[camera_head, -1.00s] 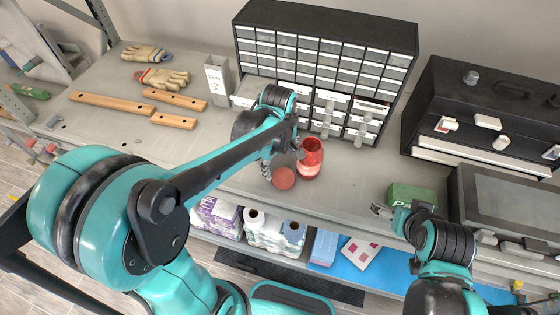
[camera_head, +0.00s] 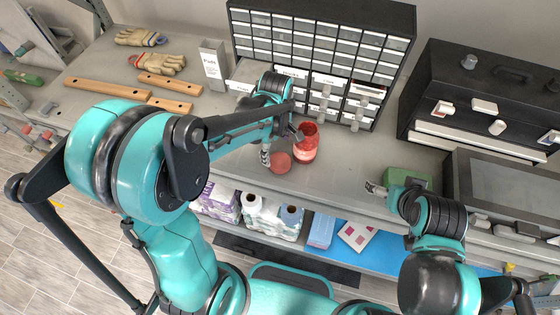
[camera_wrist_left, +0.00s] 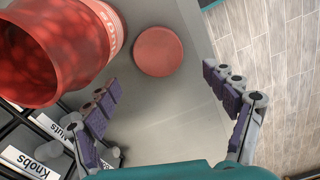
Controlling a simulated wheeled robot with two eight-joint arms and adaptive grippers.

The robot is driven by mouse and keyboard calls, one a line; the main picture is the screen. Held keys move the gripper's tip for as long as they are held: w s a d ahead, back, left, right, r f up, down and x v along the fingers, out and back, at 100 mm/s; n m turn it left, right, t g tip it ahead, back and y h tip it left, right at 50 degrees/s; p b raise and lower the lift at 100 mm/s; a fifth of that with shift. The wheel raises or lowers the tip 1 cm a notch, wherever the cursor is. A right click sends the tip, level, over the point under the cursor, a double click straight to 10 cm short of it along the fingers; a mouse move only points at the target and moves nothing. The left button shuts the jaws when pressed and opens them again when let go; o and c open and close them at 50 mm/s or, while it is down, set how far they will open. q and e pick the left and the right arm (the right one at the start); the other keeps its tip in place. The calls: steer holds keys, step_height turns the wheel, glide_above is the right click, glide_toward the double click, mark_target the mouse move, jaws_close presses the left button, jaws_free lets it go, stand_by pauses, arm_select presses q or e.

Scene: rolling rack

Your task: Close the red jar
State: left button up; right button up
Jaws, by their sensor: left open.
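The red jar (camera_head: 307,152) stands uncapped on the grey bench top, and it also shows at the upper left of the left wrist view (camera_wrist_left: 70,45). Its round red lid (camera_head: 283,163) lies flat on the bench beside it, left of it in the head view; the whole lid shows in the left wrist view (camera_wrist_left: 158,52). My left gripper (camera_head: 281,147) is open and empty above the lid, with one finger near the jar. In the wrist view the lid is beyond the fingertips (camera_wrist_left: 160,85), between their lines. My right gripper (camera_head: 374,188) is over the bench at right; its jaws are too small to judge.
A black drawer cabinet (camera_head: 318,48) with some open drawers stands behind the jar. A green box (camera_head: 408,179) is beside my right gripper. A black toolbox (camera_head: 480,85) stands at right. Wooden bars (camera_head: 108,88) and gloves (camera_head: 157,63) lie at left.

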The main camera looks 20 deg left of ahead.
mark_target(278, 160)
arm_select(q)
steer(key=f, duration=0.3)
steer(key=f+b, duration=0.1)
steer(key=f, duration=0.1)
steer(key=shift+d, duration=0.35)
steer(key=shift+s, duration=0.1)
steer(key=c, duration=0.9)
